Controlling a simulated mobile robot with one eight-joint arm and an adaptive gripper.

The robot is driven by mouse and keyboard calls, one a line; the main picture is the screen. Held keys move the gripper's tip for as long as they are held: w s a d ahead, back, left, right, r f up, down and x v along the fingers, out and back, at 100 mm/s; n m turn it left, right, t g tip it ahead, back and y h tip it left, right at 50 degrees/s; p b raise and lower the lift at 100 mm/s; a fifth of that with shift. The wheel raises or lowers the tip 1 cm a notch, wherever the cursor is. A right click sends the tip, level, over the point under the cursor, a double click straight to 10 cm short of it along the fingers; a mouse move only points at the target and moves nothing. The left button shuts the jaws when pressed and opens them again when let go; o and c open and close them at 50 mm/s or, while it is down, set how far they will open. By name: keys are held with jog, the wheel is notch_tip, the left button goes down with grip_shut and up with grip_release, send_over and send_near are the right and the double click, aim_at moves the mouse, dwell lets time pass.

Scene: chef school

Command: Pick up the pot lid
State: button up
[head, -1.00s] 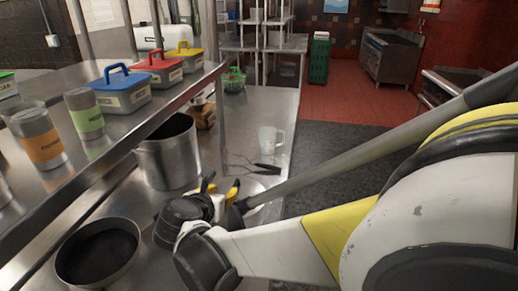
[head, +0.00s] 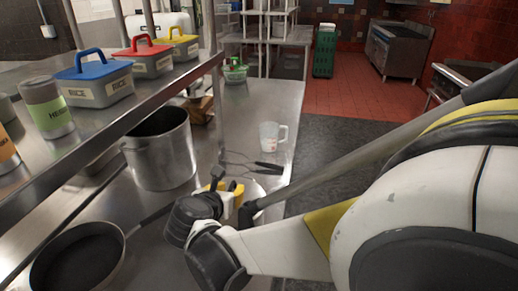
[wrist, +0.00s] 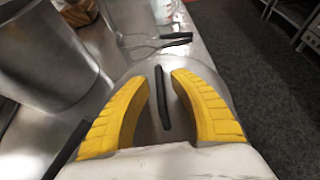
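The pot lid (wrist: 143,72) is a round, shiny metal disc lying on the steel counter, with a dark bar handle (wrist: 162,97) on top. In the head view the lid (head: 256,187) is partly hidden behind my gripper and arm. My gripper (wrist: 162,77) has yellow fingers and is open above the lid. The handle shows between the two fingers, with a gap on each side. In the head view my gripper (head: 228,187) is low over the counter, to the right of the metal pot (head: 163,155).
A frying pan (head: 80,257) sits at the front left, its handle pointing toward my gripper. Dark-handled utensils (head: 262,168) and a clear measuring cup (head: 270,137) lie beyond the lid. A raised shelf (head: 120,108) with boxes and jars runs along the left.

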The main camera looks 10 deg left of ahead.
jog(key=shift+w, duration=0.1)
grip_shut()
